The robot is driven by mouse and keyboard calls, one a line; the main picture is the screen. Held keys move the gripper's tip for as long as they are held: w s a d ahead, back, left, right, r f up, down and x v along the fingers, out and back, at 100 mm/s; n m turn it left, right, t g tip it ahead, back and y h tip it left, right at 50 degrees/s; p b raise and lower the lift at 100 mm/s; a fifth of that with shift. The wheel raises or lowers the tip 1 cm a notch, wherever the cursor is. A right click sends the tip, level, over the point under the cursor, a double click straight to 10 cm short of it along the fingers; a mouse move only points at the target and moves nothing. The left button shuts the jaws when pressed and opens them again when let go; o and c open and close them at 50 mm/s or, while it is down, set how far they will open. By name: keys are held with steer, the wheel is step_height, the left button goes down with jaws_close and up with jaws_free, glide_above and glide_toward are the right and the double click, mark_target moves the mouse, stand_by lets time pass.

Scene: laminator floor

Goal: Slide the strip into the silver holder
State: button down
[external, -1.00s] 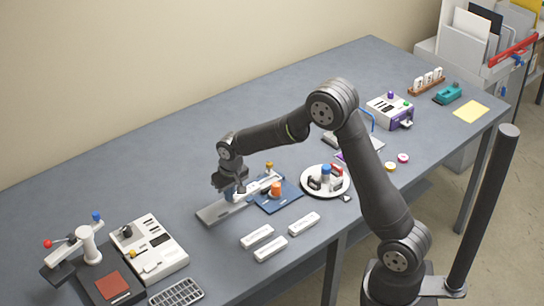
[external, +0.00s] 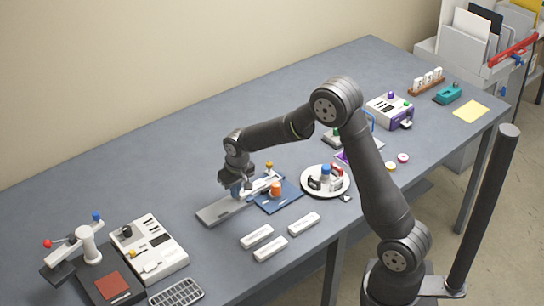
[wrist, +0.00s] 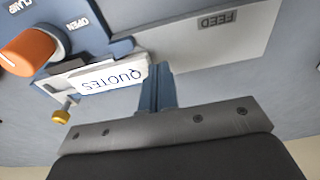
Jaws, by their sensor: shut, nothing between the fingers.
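The white strip marked QUOTES (wrist: 112,83) lies flat, with its left part in the silver holder (wrist: 72,68) on the blue base plate (external: 284,203). How deep it sits is hard to tell. My gripper (wrist: 158,72) is shut and empty, its blue fingers right beside the strip's near end; they seem to touch it, but I cannot be sure. In the external view my gripper (external: 241,192) is low over the right part of the grey feed plate (external: 214,213). An orange knob (wrist: 28,52), with OPEN and CLAMP lettering, stands next to the holder.
A yellow-topped pin (external: 269,166) stands behind the holder. A round white tray (external: 341,187) with small items is to the right. Several white blocks (external: 270,248) lie in front. A white device (external: 150,250) is at the left. Table behind the feed plate is clear.

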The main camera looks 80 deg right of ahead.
steer(key=shift+s+d, duration=0.6)
steer(key=shift+s, duration=0.05)
steer(key=shift+d, duration=0.1)
steer(key=shift+s+d, duration=0.8)
steer(key=shift+s, duration=0.1)
steer(key=shift+s+d, duration=0.55)
steer(key=shift+d, duration=0.05)
steer(key=shift+a, duration=0.1)
steer(key=shift+w, duration=0.1)
steer(key=shift+w+a, duration=0.25)
steer(key=shift+a, duration=0.05)
